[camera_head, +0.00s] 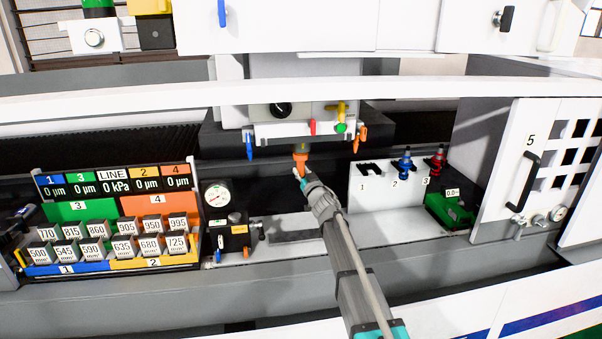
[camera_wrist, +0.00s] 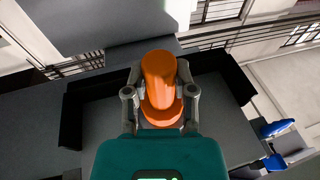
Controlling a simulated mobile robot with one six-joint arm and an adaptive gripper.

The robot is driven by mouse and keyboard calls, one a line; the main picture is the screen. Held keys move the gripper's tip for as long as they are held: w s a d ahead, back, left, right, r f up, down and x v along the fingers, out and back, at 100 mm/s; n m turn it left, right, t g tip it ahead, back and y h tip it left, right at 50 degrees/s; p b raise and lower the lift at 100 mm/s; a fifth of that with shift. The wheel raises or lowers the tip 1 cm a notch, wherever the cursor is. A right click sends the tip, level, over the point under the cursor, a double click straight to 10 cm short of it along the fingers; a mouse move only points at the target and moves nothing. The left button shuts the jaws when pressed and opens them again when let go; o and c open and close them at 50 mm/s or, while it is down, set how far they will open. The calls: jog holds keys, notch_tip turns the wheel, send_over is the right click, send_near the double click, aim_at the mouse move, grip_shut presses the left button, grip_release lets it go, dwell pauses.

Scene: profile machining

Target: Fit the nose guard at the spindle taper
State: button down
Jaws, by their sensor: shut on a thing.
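My gripper (camera_head: 300,173) is shut on an orange cylindrical part with a wider collar, which I take to be the nose guard (camera_head: 301,160). In the wrist view the gripper's two grey fingers (camera_wrist: 160,92) flank the nose guard (camera_wrist: 159,74) on both sides. The guard is just under the spindle head (camera_head: 303,131), near the middle of the head view. Its upper end is close to the underside of the head. I cannot tell whether it touches the spindle taper, which is hidden.
Blue (camera_head: 249,147) and orange (camera_head: 360,138) levers hang beside the spindle head. A white rack (camera_head: 375,195) with blue and red tools stands right, near a green block (camera_head: 450,210). A gauge (camera_head: 217,194) and numbered block stand (camera_head: 110,262) are left.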

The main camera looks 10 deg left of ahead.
jog(key=shift+r+p, duration=0.5)
jog(key=shift+r, duration=0.05)
jog(key=shift+c, duration=1.8)
grip_release()
jog(key=shift+f, duration=0.1)
notch_tip(320, 180, down, 6)
jog(key=b, duration=0.6)
jog(key=shift+f+h+b, duration=0.25)
jog(key=shift+h+b, duration=0.05)
jog(key=shift+b, duration=0.05)
